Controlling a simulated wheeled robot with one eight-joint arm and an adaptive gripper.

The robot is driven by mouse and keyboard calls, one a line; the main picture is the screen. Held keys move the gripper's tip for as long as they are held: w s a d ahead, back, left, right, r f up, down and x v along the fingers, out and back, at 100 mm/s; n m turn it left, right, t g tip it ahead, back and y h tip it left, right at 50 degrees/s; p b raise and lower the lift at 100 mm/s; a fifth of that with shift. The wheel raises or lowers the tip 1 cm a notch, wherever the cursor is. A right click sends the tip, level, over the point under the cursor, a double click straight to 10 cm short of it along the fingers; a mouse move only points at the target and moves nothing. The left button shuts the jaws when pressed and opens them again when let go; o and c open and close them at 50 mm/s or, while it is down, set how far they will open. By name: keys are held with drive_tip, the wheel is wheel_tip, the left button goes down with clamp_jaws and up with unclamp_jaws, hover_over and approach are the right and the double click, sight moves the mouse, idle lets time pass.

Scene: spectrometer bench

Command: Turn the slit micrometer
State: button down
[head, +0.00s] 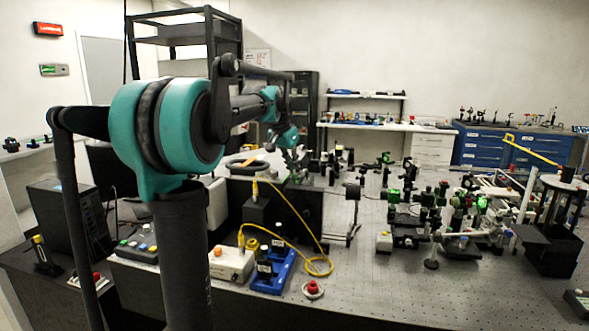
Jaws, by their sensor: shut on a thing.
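My gripper (298,174) is at the far end of my outstretched arm, small in the head view. It points down at the top right part of a dark box-shaped instrument (308,206) on the optical bench. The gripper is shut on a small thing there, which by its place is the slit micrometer. The micrometer itself is too small and too covered by the fingers to make out, so its turn and scale cannot be read.
A yellow cable (318,240) loops in front of the instrument. A blue tray (272,279), a white control box (231,263) and a red button (313,289) stand near the front. Optics mounts crowd the bench (400,300) to the right; its front right is mostly clear.

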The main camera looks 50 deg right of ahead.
drive_tip(key=m+g, duration=0.1)
drive_tip(key=m, duration=0.3)
drive_tip(key=shift+w+m+g+y, duration=0.15)
drive_tip(key=shift+m+g+y, duration=0.15)
drive_tip(key=shift+g, duration=0.1)
drive_tip(key=shift+w+d+m+g+y, duration=0.1)
drive_tip(key=shift+m+g+y, duration=0.4)
drive_tip(key=shift+m, duration=1.3)
drive_tip(key=c, duration=1.5)
unclamp_jaws()
drive_tip(key=shift+o, duration=0.2)
drive_tip(key=shift+r, duration=0.1)
drive_tip(key=v, duration=1.1)
drive_tip(key=shift+w+r, duration=0.2)
drive_tip(key=shift+r, duration=0.15)
